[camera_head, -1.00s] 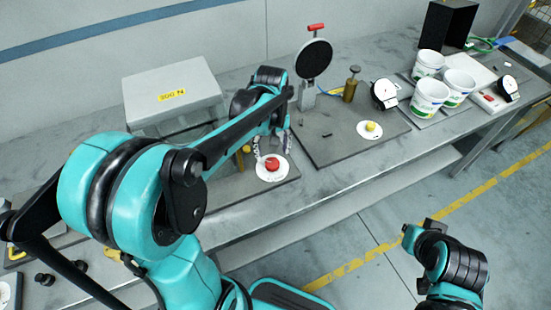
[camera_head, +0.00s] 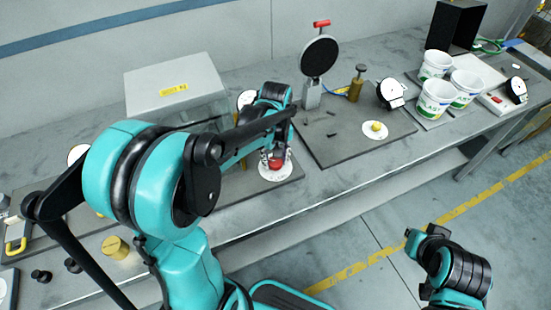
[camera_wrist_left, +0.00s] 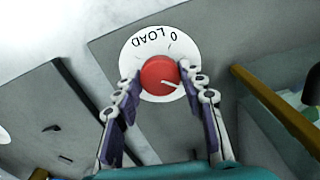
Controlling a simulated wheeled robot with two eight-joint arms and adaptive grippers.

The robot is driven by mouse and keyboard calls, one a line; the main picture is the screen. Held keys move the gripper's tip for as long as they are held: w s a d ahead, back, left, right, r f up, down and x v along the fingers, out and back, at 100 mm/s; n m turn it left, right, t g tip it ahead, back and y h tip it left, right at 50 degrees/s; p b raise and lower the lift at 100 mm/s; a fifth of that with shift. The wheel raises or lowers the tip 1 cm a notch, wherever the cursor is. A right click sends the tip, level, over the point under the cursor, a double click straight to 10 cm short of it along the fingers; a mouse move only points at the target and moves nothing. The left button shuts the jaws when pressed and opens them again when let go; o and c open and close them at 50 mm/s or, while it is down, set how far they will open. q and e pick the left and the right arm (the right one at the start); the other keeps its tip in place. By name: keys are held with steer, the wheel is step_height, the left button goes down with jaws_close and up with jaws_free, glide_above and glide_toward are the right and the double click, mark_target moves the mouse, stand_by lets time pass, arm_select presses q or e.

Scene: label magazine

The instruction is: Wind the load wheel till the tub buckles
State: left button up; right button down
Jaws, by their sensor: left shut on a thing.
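The load wheel is a red knob (camera_wrist_left: 159,76) on a white round dial marked "0 LOAD" (camera_wrist_left: 136,57), with a white pointer on it. In the head view the red wheel (camera_head: 276,163) sits at the front of the bench plate, below the box marked "500 N" (camera_head: 185,85). My left gripper (camera_head: 275,158) is shut on it from above; in the wrist view its fingertips (camera_wrist_left: 160,83) flank the knob. Several white tubs, such as this one (camera_head: 434,98), stand upright at the right. My arm hides part of the box front. My right gripper (camera_head: 420,240) hangs over the floor; its fingers are unclear.
Right of the wheel, a dark plate (camera_head: 340,148) carries a round black disc on a post (camera_head: 320,56), a brass piece (camera_head: 356,82) and a yellow knob (camera_head: 376,126) on a white dial. A white-faced gauge (camera_head: 390,92) stands beside it. The front bench edge lies near the wheel.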

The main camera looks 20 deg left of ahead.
mark_target(275, 162)
arm_select(q)
steer(key=shift+m, duration=0.3)
steer(key=shift+m+p, duration=0.6)
steer(key=shift+m, duration=2.3)
steer(key=o, duration=1.2)
steer(key=shift+c, duration=0.2)
steer(key=shift+r, duration=0.1)
step_height(275, 162, up, 12)
